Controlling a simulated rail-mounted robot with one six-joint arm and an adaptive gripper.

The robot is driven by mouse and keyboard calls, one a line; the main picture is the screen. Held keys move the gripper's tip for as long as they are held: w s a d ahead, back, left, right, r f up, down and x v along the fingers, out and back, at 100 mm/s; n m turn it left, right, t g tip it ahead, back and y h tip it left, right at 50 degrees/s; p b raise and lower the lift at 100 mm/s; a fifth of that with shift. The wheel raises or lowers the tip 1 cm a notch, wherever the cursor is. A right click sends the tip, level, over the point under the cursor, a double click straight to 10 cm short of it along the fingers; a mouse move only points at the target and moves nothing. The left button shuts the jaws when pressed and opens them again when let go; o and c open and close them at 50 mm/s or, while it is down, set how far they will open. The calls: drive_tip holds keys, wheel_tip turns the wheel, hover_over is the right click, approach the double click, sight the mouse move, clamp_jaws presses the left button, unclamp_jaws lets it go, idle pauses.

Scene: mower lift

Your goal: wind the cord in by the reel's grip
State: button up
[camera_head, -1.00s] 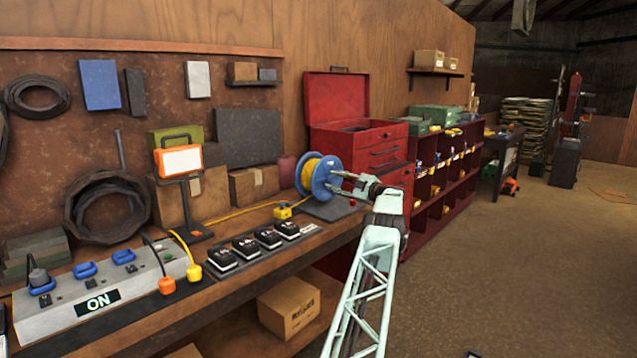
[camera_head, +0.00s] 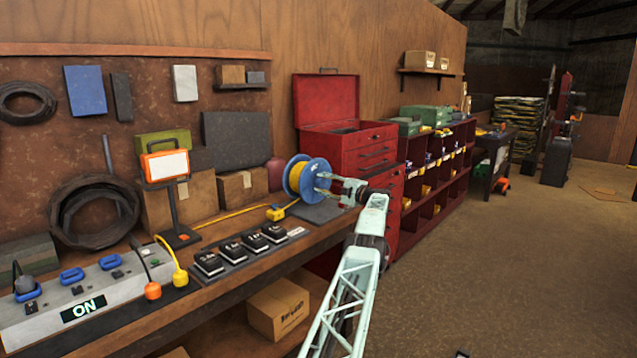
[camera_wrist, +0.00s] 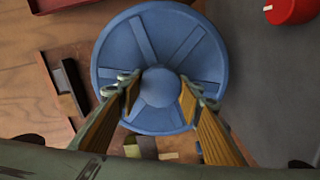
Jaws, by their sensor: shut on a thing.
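The cord reel (camera_head: 297,178) stands on the bench, a blue spool wound with yellow cord. In the wrist view its blue spoked face (camera_wrist: 160,35) fills the middle. The reel's grip (camera_wrist: 161,87) looks like a round blue knob at the face's centre. My gripper (camera_head: 322,185) is at the reel's right side, its two fingers (camera_wrist: 159,95) on either side of that knob and shut on it. The yellow cord (camera_head: 238,211) runs left from the reel along the bench, past a yellow block-like piece (camera_head: 275,213). The fingers partly cover the face.
The bench (camera_head: 225,290) also holds a power strip (camera_head: 75,305) reading ON, a row of black switches (camera_head: 240,252) and a work lamp (camera_head: 165,166). A red tool chest (camera_head: 350,150) stands behind the reel.

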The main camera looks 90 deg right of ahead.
idle(0.6)
drive_tip(key=o, duration=1.2)
drive_tip(key=shift+c, duration=0.2)
drive_tip(key=shift+r, duration=0.1)
